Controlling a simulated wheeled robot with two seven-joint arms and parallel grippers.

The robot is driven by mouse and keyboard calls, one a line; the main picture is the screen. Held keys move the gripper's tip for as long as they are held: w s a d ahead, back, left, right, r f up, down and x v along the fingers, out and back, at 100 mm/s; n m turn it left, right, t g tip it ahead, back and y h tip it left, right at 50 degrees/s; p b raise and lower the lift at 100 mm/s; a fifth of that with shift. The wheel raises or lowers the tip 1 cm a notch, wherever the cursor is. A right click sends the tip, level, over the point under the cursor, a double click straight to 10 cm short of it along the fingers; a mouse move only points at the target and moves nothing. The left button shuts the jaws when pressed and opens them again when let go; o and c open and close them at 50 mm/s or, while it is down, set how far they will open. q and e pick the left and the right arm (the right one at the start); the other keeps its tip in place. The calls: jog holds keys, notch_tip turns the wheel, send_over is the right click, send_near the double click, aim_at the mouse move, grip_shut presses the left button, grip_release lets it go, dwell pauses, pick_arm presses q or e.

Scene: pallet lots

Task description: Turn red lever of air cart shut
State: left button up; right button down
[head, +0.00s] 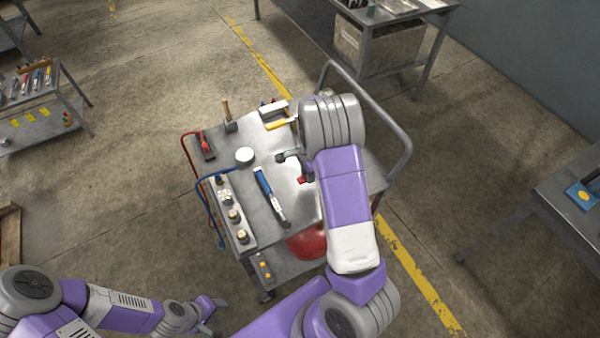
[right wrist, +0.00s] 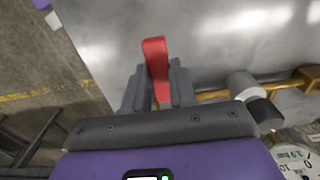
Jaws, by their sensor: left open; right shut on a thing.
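The air cart (head: 233,175) has a grey metal top and stands in the middle of the head view. In the right wrist view the red lever (right wrist: 155,52) stands up between the fingers of my right gripper (right wrist: 158,88), which is shut on it. Brass pipe (right wrist: 213,96) runs beside the lever. In the head view my right forearm hides most of that gripper; a small red part (head: 302,180) shows at the forearm's left edge. My left gripper (head: 212,306) is open and empty, low in front of the cart, apart from it.
A gauge (right wrist: 297,162) shows at the right wrist view's lower right. A red tank (head: 307,243) sits below. Benches stand around; the floor left of the cart is clear.

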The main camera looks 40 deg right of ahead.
jog(key=shift+d, duration=0.1)
jog(key=shift+r, duration=0.1)
jog(key=c, duration=0.9)
grip_release()
notch_tip(320, 180, up, 8)
jog(key=shift+f+p, duration=0.25)
jog(key=shift+p, duration=0.5)
